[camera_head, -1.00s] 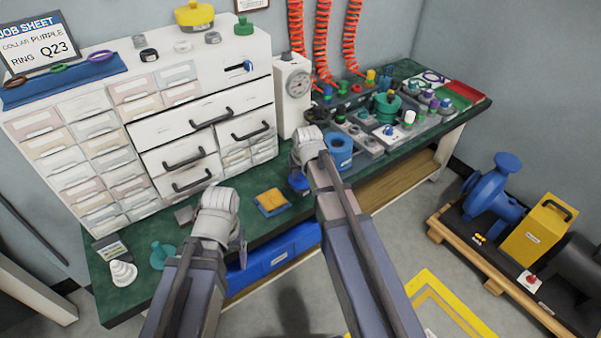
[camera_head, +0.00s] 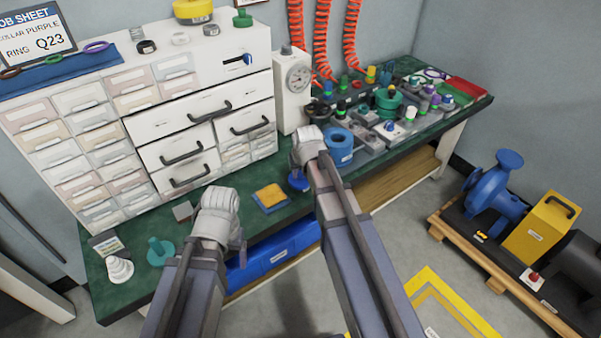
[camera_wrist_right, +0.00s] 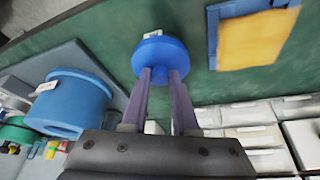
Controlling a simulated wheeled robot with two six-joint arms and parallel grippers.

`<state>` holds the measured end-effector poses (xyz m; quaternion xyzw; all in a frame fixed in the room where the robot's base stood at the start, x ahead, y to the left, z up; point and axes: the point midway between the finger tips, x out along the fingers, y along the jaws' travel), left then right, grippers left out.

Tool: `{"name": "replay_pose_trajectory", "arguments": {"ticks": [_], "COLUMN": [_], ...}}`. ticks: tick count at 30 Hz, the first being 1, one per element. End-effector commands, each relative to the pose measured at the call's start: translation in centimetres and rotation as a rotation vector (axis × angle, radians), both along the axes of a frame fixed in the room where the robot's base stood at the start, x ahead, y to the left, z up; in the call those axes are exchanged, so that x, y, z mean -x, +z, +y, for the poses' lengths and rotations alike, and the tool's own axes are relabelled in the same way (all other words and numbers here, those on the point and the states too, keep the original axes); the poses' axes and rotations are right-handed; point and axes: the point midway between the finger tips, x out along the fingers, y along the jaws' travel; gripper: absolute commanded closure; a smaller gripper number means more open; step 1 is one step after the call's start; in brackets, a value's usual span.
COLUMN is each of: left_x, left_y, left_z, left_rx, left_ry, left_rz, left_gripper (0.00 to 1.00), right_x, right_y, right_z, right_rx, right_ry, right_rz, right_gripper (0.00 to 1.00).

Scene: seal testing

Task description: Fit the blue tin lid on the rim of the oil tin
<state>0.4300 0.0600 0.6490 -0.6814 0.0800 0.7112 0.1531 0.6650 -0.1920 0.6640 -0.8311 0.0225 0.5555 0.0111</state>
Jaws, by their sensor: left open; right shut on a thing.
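The blue tin lid (camera_head: 298,182) shows just left of my right forearm in the head view. In the right wrist view the lid (camera_wrist_right: 160,57) is a round blue disc with a small white tag, between the fingertips of my right gripper (camera_wrist_right: 161,80), which is shut on it. A blue cylinder with a white label, seemingly the oil tin (camera_head: 338,147), stands on the bench beside my right wrist; in the wrist view the tin (camera_wrist_right: 65,105) is apart from the lid, to its left. My left gripper (camera_head: 238,240) is open near the bench's front edge; its fingers are mostly hidden.
A blue tray with a yellow pad (camera_head: 270,197) lies left of the lid. Drawer units (camera_head: 180,140) and a gauge box (camera_head: 292,88) stand behind. Several fittings crowd the bench (camera_head: 130,285) at right. A teal funnel-like piece (camera_head: 160,252) and a white stepped piece (camera_head: 119,268) stand front left.

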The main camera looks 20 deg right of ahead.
Motion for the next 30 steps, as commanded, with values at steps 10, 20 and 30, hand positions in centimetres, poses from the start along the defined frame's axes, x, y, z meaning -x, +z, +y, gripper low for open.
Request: {"name": "replay_pose_trajectory", "arguments": {"ticks": [10,20,30], "left_x": [0.00,0.00,0.00], "left_y": [-0.69,-0.64,0.07], "left_z": [0.00,0.00,0.00], "left_rx": [0.000,0.000,0.000], "left_ry": [0.000,0.000,0.000], "left_rz": [0.000,0.000,0.000], "left_gripper": [0.21,0.21,0.21], "right_x": [0.00,0.00,0.00], "right_y": [-0.69,-0.65,0.08], "right_z": [0.00,0.00,0.00], "right_rx": [0.000,0.000,0.000], "right_ry": [0.000,0.000,0.000], "right_rz": [0.000,0.000,0.000], "right_gripper": [0.70,0.38,0.38]}}
